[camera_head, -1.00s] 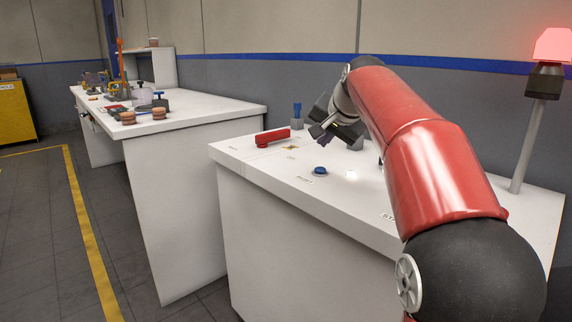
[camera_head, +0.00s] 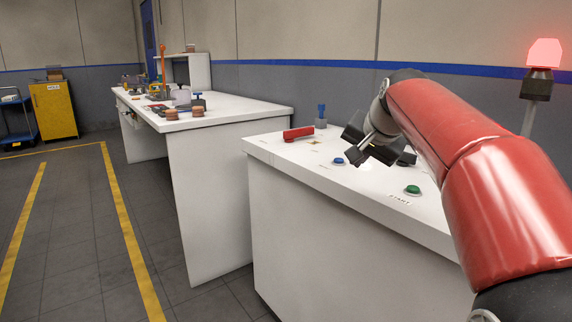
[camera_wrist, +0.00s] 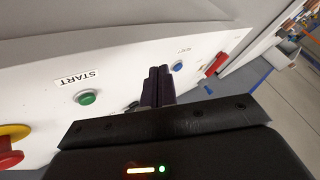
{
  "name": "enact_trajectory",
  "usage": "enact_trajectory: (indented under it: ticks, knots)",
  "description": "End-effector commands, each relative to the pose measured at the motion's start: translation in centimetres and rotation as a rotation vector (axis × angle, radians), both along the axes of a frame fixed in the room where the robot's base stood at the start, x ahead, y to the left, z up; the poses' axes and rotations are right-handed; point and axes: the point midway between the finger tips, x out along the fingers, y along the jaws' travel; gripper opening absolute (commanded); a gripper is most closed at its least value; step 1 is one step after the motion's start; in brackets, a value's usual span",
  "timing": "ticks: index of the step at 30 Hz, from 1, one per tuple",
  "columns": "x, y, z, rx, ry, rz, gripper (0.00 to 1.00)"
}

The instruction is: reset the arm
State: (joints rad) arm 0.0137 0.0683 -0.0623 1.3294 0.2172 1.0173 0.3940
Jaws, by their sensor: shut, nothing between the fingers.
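My red arm reaches in from the right in the head view, and my gripper (camera_head: 358,158) hangs over the control counter (camera_head: 290,180). In the wrist view the two dark fingers of my gripper (camera_wrist: 158,72) lie side by side, shut with nothing between them. The fingers point toward the counter's blue button (camera_wrist: 177,66). That blue button also shows just left of my gripper in the head view (camera_head: 339,161).
The counter carries a red handle (camera_head: 298,133), a green button (camera_head: 412,190) marked START and a blue upright piece (camera_head: 321,112). A red-and-yellow button (camera_wrist: 10,145) shows in the wrist view. A red lamp (camera_head: 544,53) glows at right.

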Motion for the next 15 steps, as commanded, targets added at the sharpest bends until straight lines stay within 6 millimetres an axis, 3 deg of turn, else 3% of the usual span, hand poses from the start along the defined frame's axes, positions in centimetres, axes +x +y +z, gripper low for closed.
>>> enact_trajectory:
  ticks: [8,11,15]
  knots:
    - [-7.4,0.2,-2.9,-0.09,0.044,0.072,0.0]
    - [-11.5,0.3,-5.1,-0.143,0.069,0.117,0.0]
    - [-19.2,0.5,-10.2,-0.244,0.116,0.206,0.0]
